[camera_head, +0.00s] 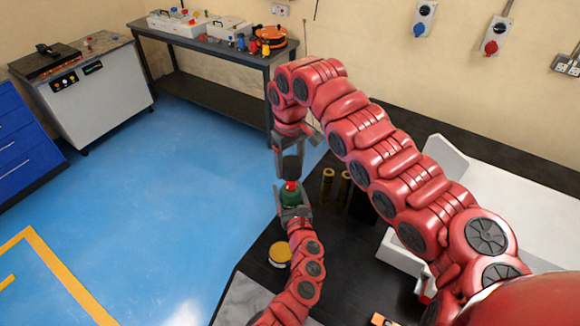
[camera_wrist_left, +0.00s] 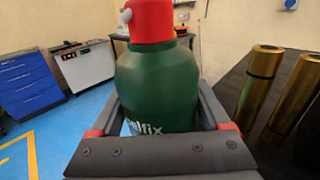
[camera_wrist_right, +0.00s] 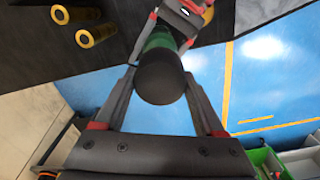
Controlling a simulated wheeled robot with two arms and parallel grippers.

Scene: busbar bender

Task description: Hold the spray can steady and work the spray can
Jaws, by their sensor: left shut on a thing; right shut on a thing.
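The spray can (camera_head: 291,199) is green with a red top (camera_head: 291,186). It stands upright between the fingers of my left gripper (camera_head: 294,211), which is shut on its body. The left wrist view shows the can (camera_wrist_left: 158,85) close up, with a white nozzle on the red top (camera_wrist_left: 152,20). My right gripper (camera_head: 291,158) points down from above and is shut on a black round cap (camera_head: 292,170) right over the red top. The right wrist view shows the cap (camera_wrist_right: 160,78) end-on, hiding most of the can. I cannot tell whether cap and top touch.
A black worktop (camera_head: 262,250) lies below, with brass cylinders (camera_head: 328,185) and a yellow-lidded tin (camera_head: 280,254). A white machine (camera_head: 500,205) stands to the right. A bench (camera_head: 215,48) and a grey cabinet (camera_head: 95,95) stand farther back across open blue floor.

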